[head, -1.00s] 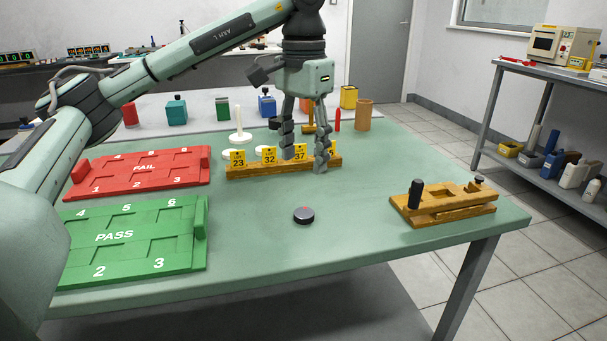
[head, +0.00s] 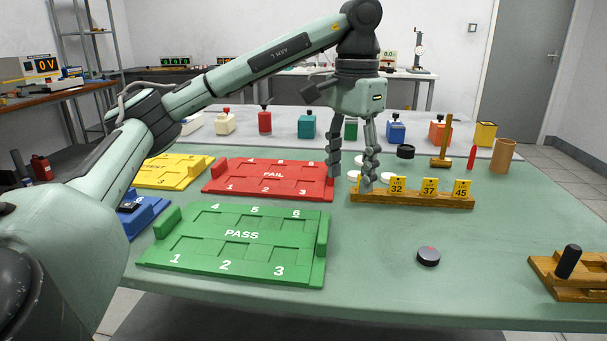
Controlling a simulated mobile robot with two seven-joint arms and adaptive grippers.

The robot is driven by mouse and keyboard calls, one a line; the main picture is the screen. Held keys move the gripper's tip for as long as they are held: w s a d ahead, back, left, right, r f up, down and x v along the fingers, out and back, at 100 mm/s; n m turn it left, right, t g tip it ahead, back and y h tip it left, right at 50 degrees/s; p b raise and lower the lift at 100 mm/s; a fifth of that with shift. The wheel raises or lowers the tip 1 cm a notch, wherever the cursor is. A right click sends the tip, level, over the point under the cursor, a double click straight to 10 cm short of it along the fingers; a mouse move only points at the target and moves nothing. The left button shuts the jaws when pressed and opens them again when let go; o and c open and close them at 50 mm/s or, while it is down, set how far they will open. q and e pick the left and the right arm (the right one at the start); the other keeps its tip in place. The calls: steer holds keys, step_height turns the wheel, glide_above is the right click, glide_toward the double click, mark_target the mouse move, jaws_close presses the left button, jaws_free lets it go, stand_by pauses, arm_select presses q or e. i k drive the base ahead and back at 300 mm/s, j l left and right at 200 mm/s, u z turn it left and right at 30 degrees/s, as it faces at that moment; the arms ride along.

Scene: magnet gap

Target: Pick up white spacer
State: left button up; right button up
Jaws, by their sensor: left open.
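Several small white discs, which look like white spacers, lie behind the left part of the wooden rack (head: 412,200) with yellow number tags. One white disc (head: 354,175) shows between the fingers of my left gripper (head: 350,181); another white disc (head: 386,178) lies just right of the fingers. A third white piece (head: 361,160) shows farther back, partly hidden by the gripper. Whether a finger touches the rack or disc I cannot tell. My right gripper is out of view.
The red FAIL tray (head: 270,180) is just left of the gripper, and the green PASS tray (head: 238,245) is nearer. A dark puck (head: 428,256) lies in front. A wooden fixture (head: 575,275) is at right. A wooden T-shaped piece (head: 442,150) stands behind the rack.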

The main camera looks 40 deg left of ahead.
mark_target(352, 176)
steer(key=u, duration=1.05)
